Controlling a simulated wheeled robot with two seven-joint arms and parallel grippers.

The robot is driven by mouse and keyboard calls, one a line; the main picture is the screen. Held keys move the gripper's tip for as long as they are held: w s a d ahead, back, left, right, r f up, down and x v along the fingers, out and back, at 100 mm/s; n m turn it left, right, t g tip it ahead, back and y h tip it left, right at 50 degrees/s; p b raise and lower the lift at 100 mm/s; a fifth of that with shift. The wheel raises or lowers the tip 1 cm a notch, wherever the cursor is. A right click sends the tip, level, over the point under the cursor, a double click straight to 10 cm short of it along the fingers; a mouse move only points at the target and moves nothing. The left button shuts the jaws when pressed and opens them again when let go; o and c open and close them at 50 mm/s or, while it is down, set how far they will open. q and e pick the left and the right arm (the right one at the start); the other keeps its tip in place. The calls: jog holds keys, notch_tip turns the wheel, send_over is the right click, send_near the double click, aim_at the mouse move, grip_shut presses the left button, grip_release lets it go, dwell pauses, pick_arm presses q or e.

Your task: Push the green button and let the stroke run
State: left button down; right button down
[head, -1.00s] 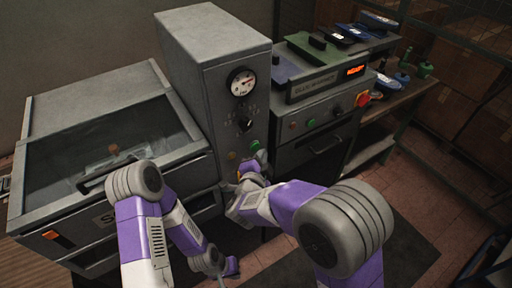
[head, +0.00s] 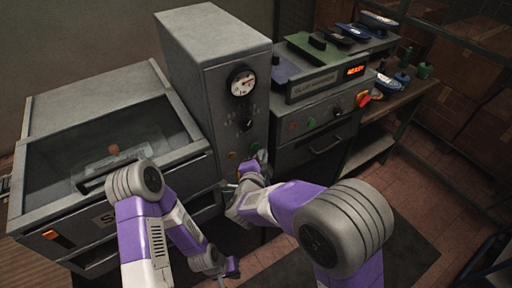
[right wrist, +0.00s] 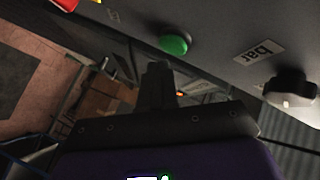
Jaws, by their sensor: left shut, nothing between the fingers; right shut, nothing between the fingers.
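The green button (head: 255,147) is low on the front of the grey press column (head: 205,60). It shows clearly in the right wrist view (right wrist: 174,44) as a round green cap standing out from the grey panel. My right gripper (head: 259,160) is at the panel, just below the button. In the right wrist view its shut fingers (right wrist: 157,80) end near the button, and I cannot tell whether they touch it. My left gripper (head: 230,268) is shut and empty, low in front of the machine and away from the button.
A dial gauge (head: 243,82) and a black knob (head: 246,124) sit above the button. A glazed chamber with a handle (head: 108,178) stands left. A cabinet with a lit display reading READY (head: 355,71) stands right. A red switch (head: 364,98) is on its front.

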jog(key=shift+w, duration=0.1)
dwell(0.3)
jog(key=shift+w+a, duration=0.25)
jog(key=shift+w+a, duration=0.3)
jog(key=shift+w, duration=0.1)
dwell(0.8)
dwell(0.3)
jog(key=shift+s+d+b, duration=0.35)
jog(key=shift+s+d, duration=0.15)
jog(key=shift+s, duration=0.25)
jog(key=shift+s+d+b, duration=0.3)
jog(key=shift+s+d, duration=0.45)
jog(key=shift+s, duration=0.25)
jog(key=shift+s+d+b, duration=0.25)
jog(key=shift+s+d, duration=0.5)
jog(key=shift+s, duration=0.25)
